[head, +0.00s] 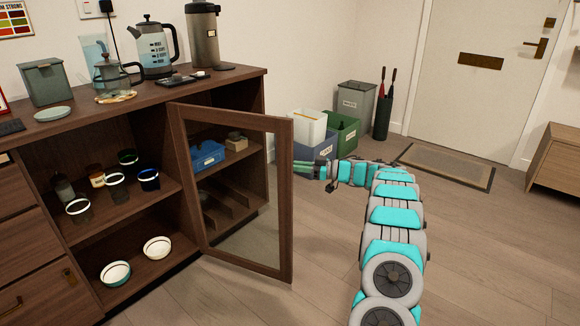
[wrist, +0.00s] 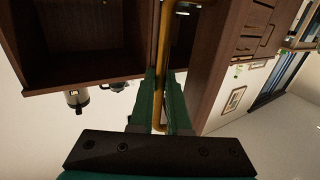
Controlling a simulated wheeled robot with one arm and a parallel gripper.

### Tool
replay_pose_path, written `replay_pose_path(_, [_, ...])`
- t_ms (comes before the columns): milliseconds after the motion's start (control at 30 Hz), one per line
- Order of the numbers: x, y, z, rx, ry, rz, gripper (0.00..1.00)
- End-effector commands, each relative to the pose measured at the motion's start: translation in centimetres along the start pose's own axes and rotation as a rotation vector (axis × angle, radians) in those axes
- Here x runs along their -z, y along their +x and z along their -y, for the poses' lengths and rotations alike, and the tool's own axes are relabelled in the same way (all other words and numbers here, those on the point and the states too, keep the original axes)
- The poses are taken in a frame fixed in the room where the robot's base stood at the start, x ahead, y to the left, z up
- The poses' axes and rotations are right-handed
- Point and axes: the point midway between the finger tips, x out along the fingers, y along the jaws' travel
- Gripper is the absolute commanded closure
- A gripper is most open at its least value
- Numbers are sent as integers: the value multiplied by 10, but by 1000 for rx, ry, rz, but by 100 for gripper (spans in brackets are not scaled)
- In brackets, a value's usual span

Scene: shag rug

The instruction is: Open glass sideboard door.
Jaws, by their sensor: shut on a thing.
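The glass sideboard door (head: 284,205) has a dark wood frame and stands swung out from the sideboard (head: 160,87), its free edge on the right. My gripper (head: 308,168) is at that free edge, at about mid-height. In the wrist view my gripper (wrist: 163,92) has its green fingers closed on a brass bar handle (wrist: 161,62), which runs between them. The handle is hidden behind the door frame in the head view. A blue box (head: 207,155) shows through the glass.
Cups and bowls (head: 116,273) stand in the open shelves at the left. A kettle (head: 152,48) and dispenser (head: 203,32) stand on top. Bins (head: 341,132) stand behind my gripper by the wall. The floor (head: 235,300) in front of the door is clear.

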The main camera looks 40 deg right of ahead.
Motion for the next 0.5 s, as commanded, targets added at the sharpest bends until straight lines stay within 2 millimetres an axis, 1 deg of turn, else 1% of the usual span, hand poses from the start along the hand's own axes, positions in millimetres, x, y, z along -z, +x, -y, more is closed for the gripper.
replay_pose_path(267, [1, 2, 1, 3, -1, -1, 100])
replay_pose_path(300, [1, 2, 1, 3, -1, -1, 81])
replay_pose_path(367, [1, 2, 1, 3, -1, -1, 74])
replay_pose_path(500, [1, 2, 0, 2, -1, -1, 73])
